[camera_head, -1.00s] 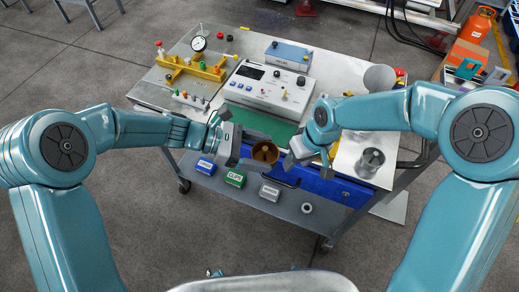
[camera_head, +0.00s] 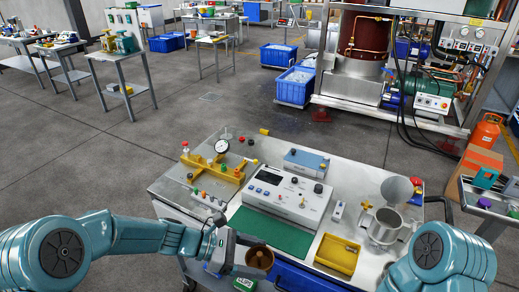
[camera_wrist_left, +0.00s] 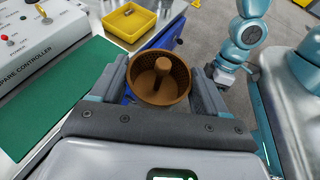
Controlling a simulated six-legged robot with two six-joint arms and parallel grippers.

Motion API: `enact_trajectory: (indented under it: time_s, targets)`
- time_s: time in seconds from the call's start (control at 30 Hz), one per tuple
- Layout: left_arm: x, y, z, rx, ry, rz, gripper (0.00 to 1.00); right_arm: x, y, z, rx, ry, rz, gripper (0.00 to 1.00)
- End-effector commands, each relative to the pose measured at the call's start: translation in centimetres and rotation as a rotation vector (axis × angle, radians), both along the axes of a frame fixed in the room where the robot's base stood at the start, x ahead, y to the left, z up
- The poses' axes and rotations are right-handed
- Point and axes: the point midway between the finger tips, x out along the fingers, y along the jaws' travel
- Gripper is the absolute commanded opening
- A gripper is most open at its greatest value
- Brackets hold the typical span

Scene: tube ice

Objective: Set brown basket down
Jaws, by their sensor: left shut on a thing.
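The brown basket (camera_head: 260,260) is a small round cup with a mesh wall and a central post, which shows in the left wrist view (camera_wrist_left: 177,88). My left gripper (camera_head: 252,254) is shut on it, with one finger on each side, and holds it upright near the front edge of the cart. The green mat (camera_head: 270,232) lies on the cart just beyond it. My right arm is at the lower right in the head view, with its gripper out of that view. The right gripper (camera_wrist_left: 222,76) shows small in the left wrist view, its jaws unclear.
A yellow tray (camera_head: 338,254) sits on the cart right of the mat. A white controller box (camera_head: 288,198), a yellow fixture with a gauge (camera_head: 212,170) and a steel pot (camera_head: 384,226) stand around it.

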Motion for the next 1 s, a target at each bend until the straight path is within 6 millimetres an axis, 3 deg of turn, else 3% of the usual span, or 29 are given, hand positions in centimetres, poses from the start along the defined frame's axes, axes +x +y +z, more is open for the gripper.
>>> enact_trajectory:
  time_s: [0.03,0.2,0.3,0.4,0.5,0.63,1.0]
  targets:
    - [0.6,2.6,-0.3,0.001,0.003,0.063,0.40,0.0,0.0,0.0,0.000,-0.001,0.001,0.46]
    - [0.6,11.2,-1.7,0.001,0.007,0.325,0.40,0.1,0.0,0.0,0.000,-0.001,0.001,0.46]
    - [-0.2,15.3,-2.6,0.001,0.006,0.468,0.40,0.1,0.0,0.0,0.000,-0.001,0.001,0.46]
    - [-1.2,17.9,-3.3,0.001,0.006,0.576,0.40,0.1,0.0,0.0,0.000,-0.001,0.001,0.46]
    - [-2.1,19.0,-3.8,0.001,0.005,0.642,0.40,0.1,0.0,0.0,0.000,-0.001,0.001,0.46]
    - [-2.9,18.5,-4.4,-0.001,0.003,0.659,0.40,0.1,0.0,0.0,0.000,-0.002,0.002,0.46]
    - [-2.8,18.8,-4.9,0.001,0.002,0.686,0.40,0.1,0.0,0.0,0.000,-0.002,0.002,0.46]
